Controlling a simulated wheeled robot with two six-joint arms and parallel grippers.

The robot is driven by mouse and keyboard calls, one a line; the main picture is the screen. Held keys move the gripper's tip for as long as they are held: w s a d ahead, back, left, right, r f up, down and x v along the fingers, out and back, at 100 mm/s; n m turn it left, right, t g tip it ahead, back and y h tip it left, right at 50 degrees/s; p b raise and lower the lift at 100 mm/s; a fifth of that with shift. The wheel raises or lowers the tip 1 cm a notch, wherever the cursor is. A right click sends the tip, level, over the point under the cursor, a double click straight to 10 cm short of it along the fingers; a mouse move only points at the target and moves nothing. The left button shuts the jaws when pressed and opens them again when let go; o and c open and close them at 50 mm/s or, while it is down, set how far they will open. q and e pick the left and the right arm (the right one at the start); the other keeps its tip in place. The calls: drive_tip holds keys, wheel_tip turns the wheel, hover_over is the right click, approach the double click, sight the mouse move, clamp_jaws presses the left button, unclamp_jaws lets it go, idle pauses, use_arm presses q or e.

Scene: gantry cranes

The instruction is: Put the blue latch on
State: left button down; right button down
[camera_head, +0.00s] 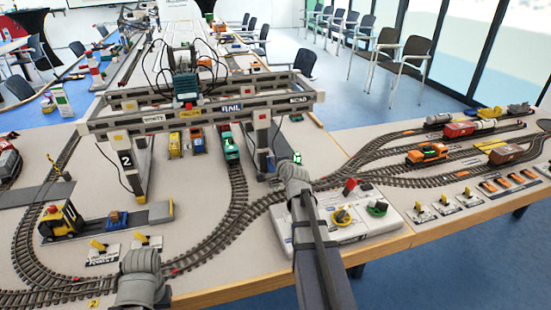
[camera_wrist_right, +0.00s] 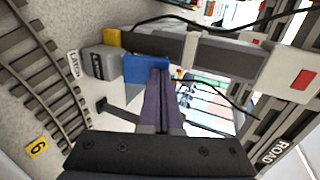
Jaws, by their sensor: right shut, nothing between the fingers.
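The blue latch (camera_wrist_right: 147,70) is a blue block beside a grey box (camera_wrist_right: 104,63) with a LATCH label (camera_wrist_right: 73,64), in the right wrist view. My right gripper (camera_wrist_right: 161,73) is shut and empty. Its fingertips are right beside the blue block and overlap its right edge; I cannot tell whether they touch. In the head view my right arm reaches to the foot of the crane's right leg (camera_head: 263,145), and its wrist hides the fingers and the latch. A grey part of my left arm shows at the bottom left, but its gripper does not show.
The gantry crane (camera_head: 205,112) spans the tracks with wagons beneath it. A white control box (camera_head: 340,215) with knobs is under and right of my right arm. A yellow block (camera_wrist_right: 112,40) and the crane's grey beam (camera_wrist_right: 215,60) are close to the fingers. Track runs at left.

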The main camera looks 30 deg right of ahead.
drive_tip(key=shift+w+d+r+g+p, duration=0.15)
drive_tip(key=shift+w+r+g+p, duration=0.3)
drive_tip(key=shift+p, duration=0.4)
drive_tip(key=shift+w+f+g, duration=0.15)
drive_tip(key=shift+g, duration=0.1)
drive_tip(key=shift+w+d+f, duration=0.1)
drive_tip(key=shift+w+d, duration=0.05)
drive_tip(key=shift+w, duration=0.1)
use_arm(q)
wheel_tip(320, 180, up, 3)
use_arm(e)
drive_tip(key=shift+f, duration=0.1)
drive_tip(key=shift+s+a+f, duration=0.2)
drive_tip(key=shift+s+f, duration=0.1)
drive_tip(key=shift+s, duration=0.4)
use_arm(q)
drive_tip(key=shift+f, duration=0.3)
